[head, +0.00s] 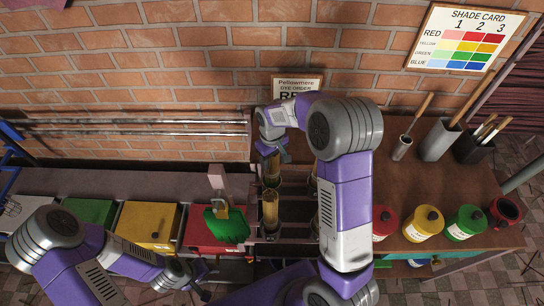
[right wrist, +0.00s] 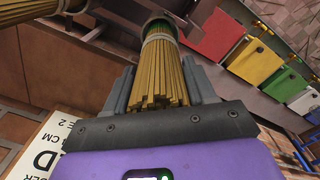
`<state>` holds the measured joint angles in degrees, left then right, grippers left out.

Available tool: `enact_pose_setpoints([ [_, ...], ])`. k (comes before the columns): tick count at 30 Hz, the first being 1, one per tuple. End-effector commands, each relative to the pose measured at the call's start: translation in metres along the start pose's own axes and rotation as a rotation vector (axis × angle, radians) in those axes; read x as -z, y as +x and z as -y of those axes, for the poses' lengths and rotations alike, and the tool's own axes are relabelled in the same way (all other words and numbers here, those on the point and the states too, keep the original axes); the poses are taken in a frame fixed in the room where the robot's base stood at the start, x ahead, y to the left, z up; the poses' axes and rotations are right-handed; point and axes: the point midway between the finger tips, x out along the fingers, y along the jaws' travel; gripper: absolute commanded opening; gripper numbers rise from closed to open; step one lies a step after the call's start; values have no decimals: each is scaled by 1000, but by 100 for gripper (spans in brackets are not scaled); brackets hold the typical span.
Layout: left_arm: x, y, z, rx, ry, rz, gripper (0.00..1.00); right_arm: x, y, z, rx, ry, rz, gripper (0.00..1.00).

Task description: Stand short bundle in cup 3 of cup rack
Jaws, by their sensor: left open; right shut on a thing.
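My right gripper (head: 273,150) is shut on a tan stick bundle (head: 271,168) and holds it roughly upright over the back-left part of the dark cup rack (head: 294,212). The right wrist view shows this bundle (right wrist: 163,72) between the grey fingers, with a pale tie and a green mark. Its far end is at a dark round cup (right wrist: 158,20); I cannot tell how deep it sits. Another bundle (head: 270,210) stands in front in the rack, and others are partly hidden behind my right arm. My left gripper (head: 200,283) is open and empty at the lower left.
Green (head: 90,211), yellow (head: 149,224) and red (head: 205,232) bins line the left, with a green-and-tan object (head: 222,220) over the red one. Red (head: 383,222), yellow (head: 423,223) and green (head: 466,222) jars stand right, with tool holders (head: 438,140) behind.

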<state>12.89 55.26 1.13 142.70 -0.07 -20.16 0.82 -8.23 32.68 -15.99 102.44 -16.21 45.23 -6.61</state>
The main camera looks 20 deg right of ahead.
Motion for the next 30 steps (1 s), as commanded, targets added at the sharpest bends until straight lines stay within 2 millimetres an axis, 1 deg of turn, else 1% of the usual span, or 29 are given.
enact_pose_setpoints([
  [1, 0, 4, 1, 0, 0, 0, 43, 0, 5, 0, 0, 0, -1, 0],
  [4, 0, 6, 2, 0, 0, 0, 43, 0, 8, 0, 0, 0, -2, 0],
  [13, 0, 6, 2, 0, 0, 0, 43, 0, 9, 0, 0, 0, -2, 0],
  [14, 0, 6, 2, 0, 0, 0, 43, 0, 9, 0, 0, 0, -2, 58],
  [18, 0, 6, 2, 0, 0, 0, 43, 0, 9, 0, 0, 0, -1, 79],
  [19, 0, 6, 2, 0, 0, 0, 43, 0, 9, 0, 0, 0, -1, 84],
  [20, 0, 6, 2, 0, 0, 0, 43, 0, 9, 0, 0, 0, -1, 85],
  [27, 0, 6, 2, 0, 0, 0, 43, 0, 9, 0, 0, 0, 0, 85],
  [30, 0, 4, 1, 0, 0, 0, 43, 0, 2, 0, 0, 0, -1, 85],
])
